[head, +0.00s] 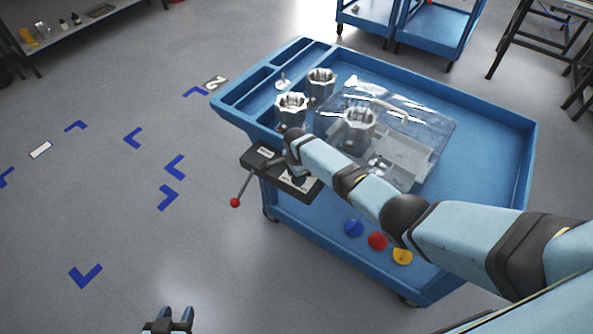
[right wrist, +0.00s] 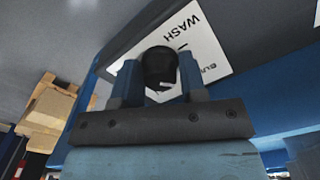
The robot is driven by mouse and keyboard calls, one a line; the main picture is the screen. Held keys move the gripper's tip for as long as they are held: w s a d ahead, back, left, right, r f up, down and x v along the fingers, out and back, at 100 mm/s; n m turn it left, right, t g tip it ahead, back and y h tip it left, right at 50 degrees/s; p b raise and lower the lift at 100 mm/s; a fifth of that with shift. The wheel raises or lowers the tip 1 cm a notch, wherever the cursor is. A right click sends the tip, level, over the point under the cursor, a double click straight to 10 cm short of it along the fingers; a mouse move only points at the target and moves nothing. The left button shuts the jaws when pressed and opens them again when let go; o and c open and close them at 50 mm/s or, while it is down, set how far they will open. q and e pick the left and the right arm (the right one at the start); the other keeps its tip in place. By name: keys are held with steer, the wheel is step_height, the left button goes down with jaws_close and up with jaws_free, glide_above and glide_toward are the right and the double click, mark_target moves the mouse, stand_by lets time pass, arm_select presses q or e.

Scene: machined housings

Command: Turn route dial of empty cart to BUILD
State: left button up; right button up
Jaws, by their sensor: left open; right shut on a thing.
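The blue cart (head: 490,120) carries several silver machined housings, so it is not empty. A dark box (head: 262,160) is fixed at its near left edge. In the right wrist view, a white label plate (right wrist: 208,48) shows WASH and a partly hidden word starting "BUI". A round black dial knob (right wrist: 159,68) stands in front of the plate. My right gripper (right wrist: 159,85) is shut on the knob, a finger on each side. Which mark the dial points at cannot be told. My left gripper (head: 170,318) is open and empty above the floor.
A lever with a red ball (head: 235,202) sticks out left of the box. A clear bag (head: 425,115) and grey tray (head: 405,155) lie on the cart. The floor at left is clear, with blue marks.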

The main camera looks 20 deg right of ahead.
steer(key=shift+m+p, duration=0.3)
steer(key=shift+m, duration=0.6)
steer(key=o, duration=0.9)
steer(key=shift+r, duration=0.25)
step_height(320, 180, up, 13)
steer(key=shift+r+p, duration=0.15)
steer(key=shift+p, duration=0.5)
